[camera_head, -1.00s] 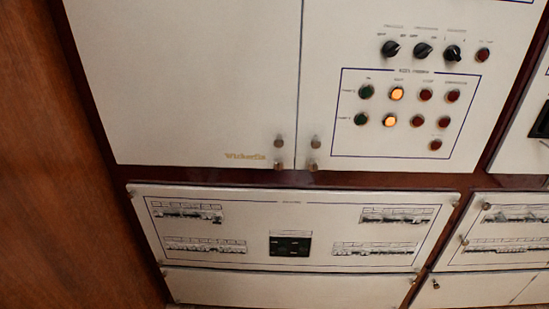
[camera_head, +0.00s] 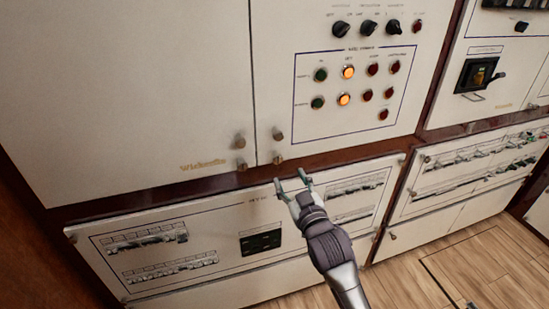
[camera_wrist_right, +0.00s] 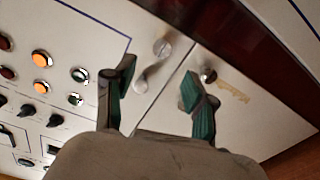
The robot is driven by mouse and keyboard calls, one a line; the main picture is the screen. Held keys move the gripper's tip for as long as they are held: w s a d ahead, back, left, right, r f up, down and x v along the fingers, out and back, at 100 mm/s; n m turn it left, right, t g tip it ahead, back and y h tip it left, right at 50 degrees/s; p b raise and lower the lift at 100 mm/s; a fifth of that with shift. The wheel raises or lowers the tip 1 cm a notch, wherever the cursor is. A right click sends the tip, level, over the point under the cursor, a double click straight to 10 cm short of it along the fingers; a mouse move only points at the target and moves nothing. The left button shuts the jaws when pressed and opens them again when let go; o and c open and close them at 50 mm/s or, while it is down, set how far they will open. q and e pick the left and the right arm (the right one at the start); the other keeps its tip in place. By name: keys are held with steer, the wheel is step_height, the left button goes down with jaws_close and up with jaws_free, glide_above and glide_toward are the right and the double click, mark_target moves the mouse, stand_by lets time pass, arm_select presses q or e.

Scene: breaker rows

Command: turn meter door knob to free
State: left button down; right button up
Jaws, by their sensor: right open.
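Small metal knobs sit in pairs at the lower inner corners of two white cabinet doors. In the head view, the left door has an upper knob (camera_head: 239,141) and a lower knob (camera_head: 241,165). The right door has an upper knob (camera_head: 277,134) and a lower knob (camera_head: 278,160). I cannot tell which is the meter door knob. My right gripper (camera_head: 291,178) is open and empty, just below the right door's lower knob. In the right wrist view, the right door's knob (camera_wrist_right: 161,48) shows between the fingers, apart from them; the left door's knob (camera_wrist_right: 207,75) is by one fingertip.
A dark red frame strip (camera_head: 345,157) runs under the doors. Below it is a breaker panel (camera_head: 215,225) with rows of switches. The right door carries lamps (camera_head: 348,72) and black selector knobs (camera_head: 341,28). Another cabinet with a black handle switch (camera_head: 478,74) stands to the right.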

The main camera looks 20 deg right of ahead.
mark_target(278, 160)
steer(key=w, duration=1)
steer(key=shift+a+p, duration=0.3)
steer(key=shift+s, duration=0.1)
jaws_close()
